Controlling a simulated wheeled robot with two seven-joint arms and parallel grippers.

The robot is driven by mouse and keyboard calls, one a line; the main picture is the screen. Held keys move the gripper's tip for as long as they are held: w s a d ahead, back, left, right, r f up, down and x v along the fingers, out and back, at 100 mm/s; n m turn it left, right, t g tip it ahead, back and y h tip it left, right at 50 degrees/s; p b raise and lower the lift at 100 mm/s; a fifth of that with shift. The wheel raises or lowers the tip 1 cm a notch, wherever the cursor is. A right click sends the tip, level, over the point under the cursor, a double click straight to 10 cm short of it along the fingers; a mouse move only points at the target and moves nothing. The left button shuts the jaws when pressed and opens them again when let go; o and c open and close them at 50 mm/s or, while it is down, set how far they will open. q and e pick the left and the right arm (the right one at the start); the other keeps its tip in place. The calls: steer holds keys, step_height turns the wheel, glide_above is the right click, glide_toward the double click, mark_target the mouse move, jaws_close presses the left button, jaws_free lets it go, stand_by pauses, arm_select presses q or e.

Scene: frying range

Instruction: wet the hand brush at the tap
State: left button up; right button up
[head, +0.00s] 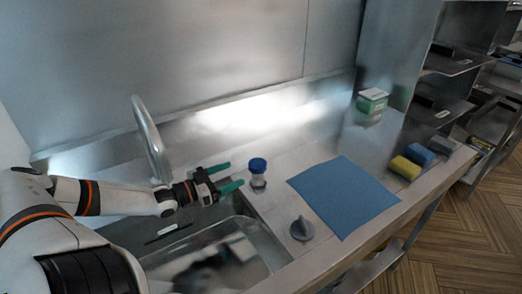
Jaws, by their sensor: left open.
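The tap (152,140) is a tall, pale curved spout behind the left part of the sink (270,243). A small upright thing with a round blue top and a paler lower part (258,172) stands on the counter behind the sink; it may be the hand brush, but I cannot tell for sure. My left gripper (234,175) is open, with its green fingers spread and pointing right toward the blue-topped thing. It looks empty, close to that thing on its left. My right gripper is out of view.
A blue mat (343,194) lies on the counter (320,257). A grey knobbed disc (302,229) lies nearer the sink. A yellow sponge (405,168), a blue sponge (420,154) and a grey block (442,145) line the right side. A green-white box (371,100) stands behind.

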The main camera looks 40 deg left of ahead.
mark_target(259, 159)
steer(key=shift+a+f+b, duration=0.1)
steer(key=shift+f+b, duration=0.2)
arm_select(q)
steer(key=b+x, duration=0.3)
steer(key=x, duration=0.4)
steer(key=shift+w, duration=0.3)
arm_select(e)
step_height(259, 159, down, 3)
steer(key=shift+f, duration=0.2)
arm_select(q)
steer(key=shift+b+x, duration=0.45)
steer(key=shift+x, duration=1.8)
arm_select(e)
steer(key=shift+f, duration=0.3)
